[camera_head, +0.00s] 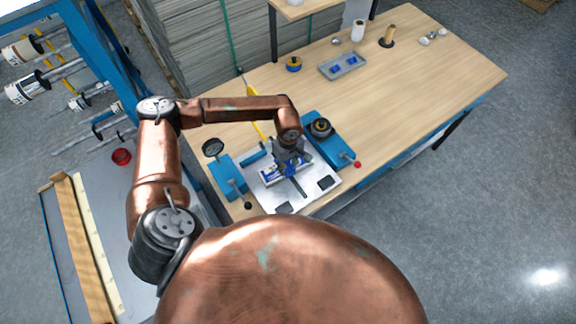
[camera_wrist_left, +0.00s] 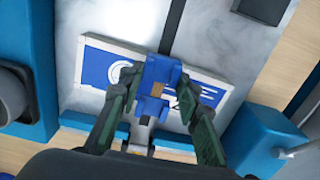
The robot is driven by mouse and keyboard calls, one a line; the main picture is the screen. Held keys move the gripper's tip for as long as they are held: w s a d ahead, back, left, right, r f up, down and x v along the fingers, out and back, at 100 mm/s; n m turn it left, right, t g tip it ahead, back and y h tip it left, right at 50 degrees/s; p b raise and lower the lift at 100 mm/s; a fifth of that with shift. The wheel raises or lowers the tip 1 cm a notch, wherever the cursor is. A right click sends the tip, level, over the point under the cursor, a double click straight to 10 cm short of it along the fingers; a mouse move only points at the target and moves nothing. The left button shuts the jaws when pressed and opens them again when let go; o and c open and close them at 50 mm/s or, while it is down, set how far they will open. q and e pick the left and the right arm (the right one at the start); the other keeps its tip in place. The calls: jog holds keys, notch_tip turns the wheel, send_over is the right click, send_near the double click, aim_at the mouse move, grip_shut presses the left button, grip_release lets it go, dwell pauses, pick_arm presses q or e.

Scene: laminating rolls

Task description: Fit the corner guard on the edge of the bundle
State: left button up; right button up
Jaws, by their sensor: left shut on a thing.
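My left gripper (camera_head: 290,160) is over the white plate of the blue fixture on the table. In the left wrist view the left gripper (camera_wrist_left: 160,95) is shut on a blue block-like piece, which I take to be the corner guard (camera_wrist_left: 157,70), with a small brown patch on it. Below it lies a flat blue-and-white printed pack, seemingly the bundle (camera_wrist_left: 105,62), which also shows in the head view (camera_head: 270,174). The held piece overlaps the pack's middle; I cannot tell whether they touch. My right gripper is not in view.
A grey tray (camera_head: 328,70) with blue pieces stands behind, near a yellow-and-black roll (camera_head: 293,64). The table's right side is clear.

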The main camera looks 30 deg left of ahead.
aim_at(288, 169)
pick_arm(q)
jog(key=o, duration=0.8)
jog(key=shift+o, duration=0.2)
notch_tip(288, 169, up, 12)
jog(key=shift+w, duration=0.1)
